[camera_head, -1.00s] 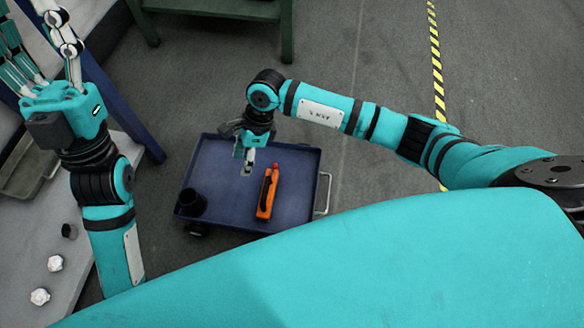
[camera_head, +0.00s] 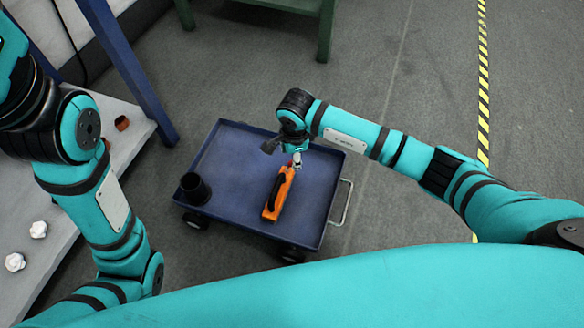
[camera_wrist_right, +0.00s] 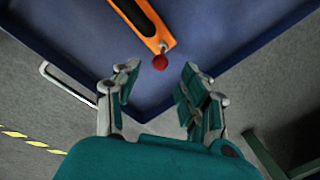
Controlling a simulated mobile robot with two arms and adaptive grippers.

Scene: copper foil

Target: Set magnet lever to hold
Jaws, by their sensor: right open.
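An orange magnet lifter (camera_head: 279,197) with a dark handle lies on a blue cart (camera_head: 235,160). The red knob (camera_wrist_right: 160,62) at one end of it, apparently the lever's end, shows in the right wrist view. My right gripper (camera_head: 297,161) is over the lifter's far end and hides the knob there in the head view. In the right wrist view my right gripper (camera_wrist_right: 158,88) is open, with the red knob just beyond the gap between its fingertips. I cannot tell whether they touch. My left gripper is outside the head view; only its arm shows at the left.
A black cup (camera_head: 195,188) stands at the cart's left corner. The cart has a raised rim and a metal handle (camera_head: 341,203) on its right. A grey bench (camera_head: 65,215) with white knobs (camera_head: 38,229) is at the left. The floor right of the cart is clear.

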